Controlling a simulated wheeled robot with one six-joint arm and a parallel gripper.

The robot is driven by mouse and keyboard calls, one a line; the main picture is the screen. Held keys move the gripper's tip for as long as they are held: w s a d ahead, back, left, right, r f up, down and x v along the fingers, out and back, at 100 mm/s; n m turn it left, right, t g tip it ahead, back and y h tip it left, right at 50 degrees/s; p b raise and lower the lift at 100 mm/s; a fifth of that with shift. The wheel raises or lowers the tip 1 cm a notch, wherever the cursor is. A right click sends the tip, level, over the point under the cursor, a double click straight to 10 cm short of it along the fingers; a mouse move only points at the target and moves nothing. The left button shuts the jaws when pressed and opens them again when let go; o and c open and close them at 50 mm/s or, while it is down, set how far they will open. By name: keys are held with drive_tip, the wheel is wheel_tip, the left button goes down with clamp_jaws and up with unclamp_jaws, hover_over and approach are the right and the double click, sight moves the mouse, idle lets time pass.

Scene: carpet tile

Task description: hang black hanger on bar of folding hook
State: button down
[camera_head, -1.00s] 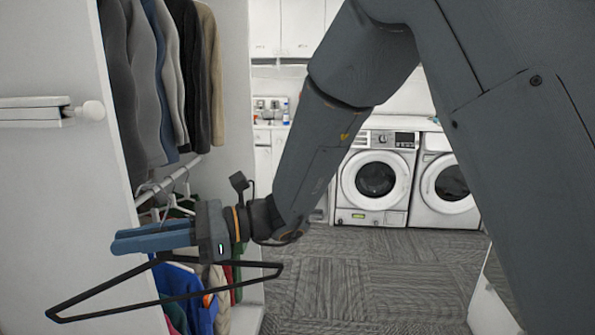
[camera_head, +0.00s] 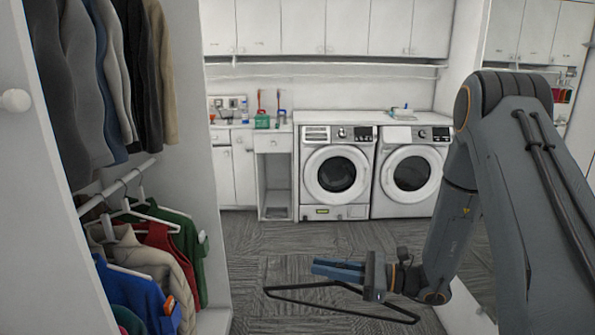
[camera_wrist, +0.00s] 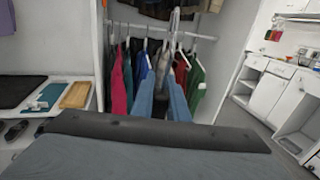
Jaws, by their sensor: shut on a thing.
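My gripper (camera_head: 315,268) is shut on the black hanger (camera_head: 318,302) and holds it in the air over the carpet, clear of the closet. The hanger's thin triangular frame hangs out around and below my fingers, tilted in the picture; its hook cannot be made out. In the wrist view my gripper's blue fingers (camera_wrist: 161,84) point toward the closet, with little of the hanger discernible. A white round knob (camera_head: 15,100) shows at the left edge of the head view, on the white panel; it may be the end of the folding hook, whose bar is out of view.
The closet rail (camera_head: 118,184) carries several garments on white hangers at the left, with more clothes above. A washing machine (camera_head: 335,172) and another front-loader (camera_head: 408,172) stand at the back. The carpet (camera_head: 262,238) between is open. A shelf (camera_wrist: 45,95) with flat items shows in the wrist view.

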drive_tip(key=w+d+f+m+t+h+b, duration=0.15)
drive_tip(key=d+f+m+t+h, duration=0.35)
drive_tip(key=d, duration=0.7)
wheel_tip(320, 180, down, 9)
drive_tip(key=m+t+h, duration=0.3)
drive_tip(key=m+t, duration=0.1)
drive_tip(key=t, duration=0.2)
drive_tip(key=shift+d+f+h, duration=0.15)
drive_tip(key=shift+d+h, duration=0.15)
drive_tip(key=shift+d, duration=0.1)
